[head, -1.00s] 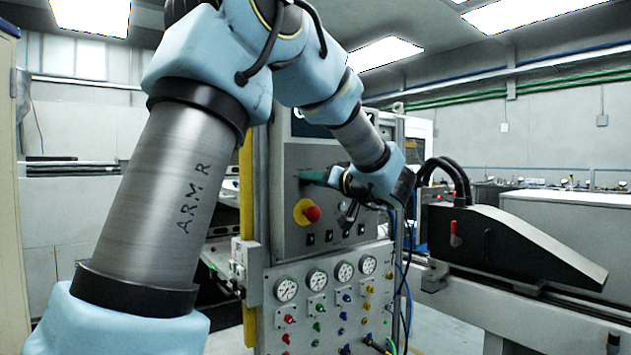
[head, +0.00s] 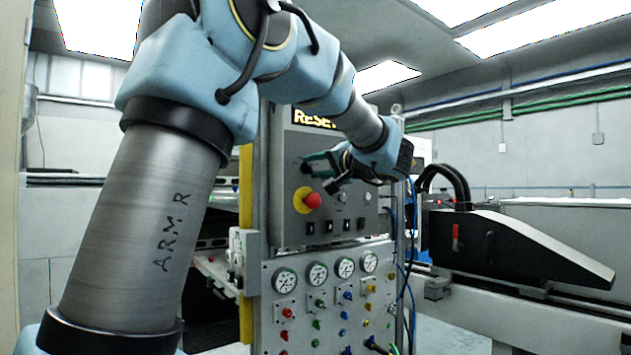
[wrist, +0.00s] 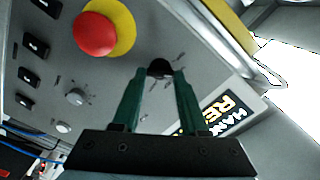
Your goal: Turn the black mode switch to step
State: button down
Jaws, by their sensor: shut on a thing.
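The black mode switch (wrist: 158,68) is a small round black knob on the grey control panel, with short marks around it. My gripper (wrist: 160,73) has its two dark green fingers on either side of the knob and is shut on it. In the head view my gripper (head: 308,163) reaches the panel from the right, above the red button. The fingers and hand partly hide the switch there. I cannot read its labels or tell which mark it points to.
A red emergency button on a yellow base (wrist: 97,33) sits close to the switch. A lit display (head: 314,118) is above, showing "RESE" in part. Below are several black rocker switches (head: 328,227) and gauges (head: 317,272). A black machine arm (head: 515,250) stands at right.

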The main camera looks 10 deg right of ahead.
jog(key=m+b, duration=0.1)
jog(key=m, duration=0.4)
jog(key=shift+f+m+b, duration=0.15)
jog(key=shift+m+b, duration=0.15)
jog(key=m, duration=0.5)
jog(key=shift+p, duration=0.3)
jog(key=shift+c, duration=2.2)
grip_release()
jog(key=b+v, duration=0.1)
jog(key=v, duration=1)
jog(key=shift+b, duration=0.4)
jog(key=shift+w, duration=0.1)
